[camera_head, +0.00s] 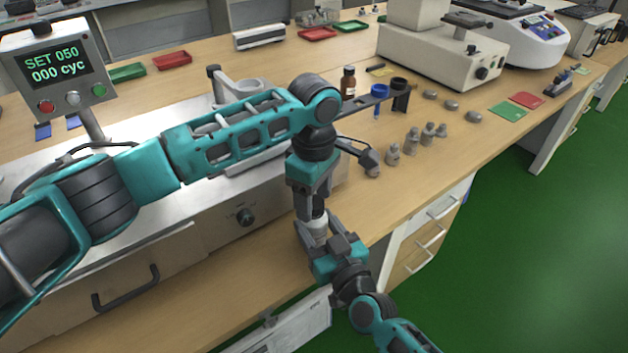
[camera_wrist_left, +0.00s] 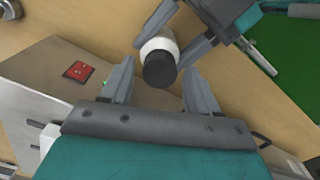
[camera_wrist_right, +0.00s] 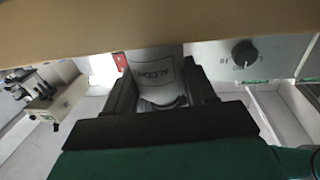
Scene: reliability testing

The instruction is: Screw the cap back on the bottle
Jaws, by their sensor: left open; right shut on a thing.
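The white bottle (camera_head: 317,227) is held upright over the bench's front edge. My right gripper (camera_head: 325,238) is shut on its body; the label shows between the fingers in the right wrist view (camera_wrist_right: 153,72). The dark cap (camera_wrist_left: 159,71) sits at the top of the white bottle (camera_wrist_left: 158,45) in the left wrist view; I cannot tell how tightly it is seated. My left gripper (camera_head: 312,208) is above the bottle, pointing down. Its open fingers (camera_wrist_left: 160,74) stand on either side of the cap, with gaps visible.
A metal test machine (camera_head: 245,215) with a knob stands close on the left. Its display box (camera_head: 58,75) is at the far left. A brown bottle (camera_head: 348,82) and several grey weights (camera_head: 412,140) stand farther back. Green floor (camera_head: 520,270) lies open at right.

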